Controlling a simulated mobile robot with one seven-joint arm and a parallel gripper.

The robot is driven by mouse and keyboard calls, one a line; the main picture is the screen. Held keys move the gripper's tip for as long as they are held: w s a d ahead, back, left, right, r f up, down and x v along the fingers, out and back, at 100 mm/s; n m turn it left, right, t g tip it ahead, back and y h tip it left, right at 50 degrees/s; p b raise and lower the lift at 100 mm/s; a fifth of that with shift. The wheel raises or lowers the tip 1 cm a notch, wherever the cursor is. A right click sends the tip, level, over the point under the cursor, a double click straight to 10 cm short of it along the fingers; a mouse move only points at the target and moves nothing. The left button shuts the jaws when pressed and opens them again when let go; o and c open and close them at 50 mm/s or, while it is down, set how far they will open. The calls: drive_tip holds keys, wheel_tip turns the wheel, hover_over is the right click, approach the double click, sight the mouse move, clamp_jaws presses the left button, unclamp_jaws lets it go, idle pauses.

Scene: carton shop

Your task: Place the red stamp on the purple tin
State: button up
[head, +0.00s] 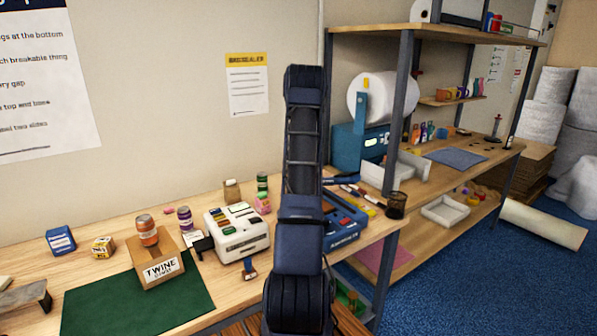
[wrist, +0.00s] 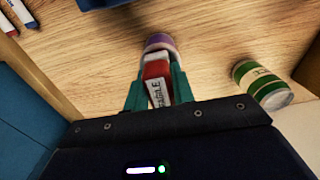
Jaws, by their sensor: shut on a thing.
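My gripper (wrist: 157,82) has its teal fingers closed on the red stamp (wrist: 156,71), which has a white label with dark lettering. A round purple tin (wrist: 160,40) shows just past the stamp's far end in the wrist view, partly covered by it. I cannot tell whether stamp and tin touch. In the head view my arm hides the gripper and the stamp. A small purple container (head: 185,218) stands on the bench there, left of the white label machine; I cannot tell if it is the same tin.
In the head view, a twine carton (head: 155,265), a white machine (head: 238,230) and a blue tray (head: 345,222) stand on the bench. Bare wood surrounds the tin.

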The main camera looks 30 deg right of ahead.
drive_tip(key=shift+f, duration=0.1)
drive_tip(key=o, duration=1)
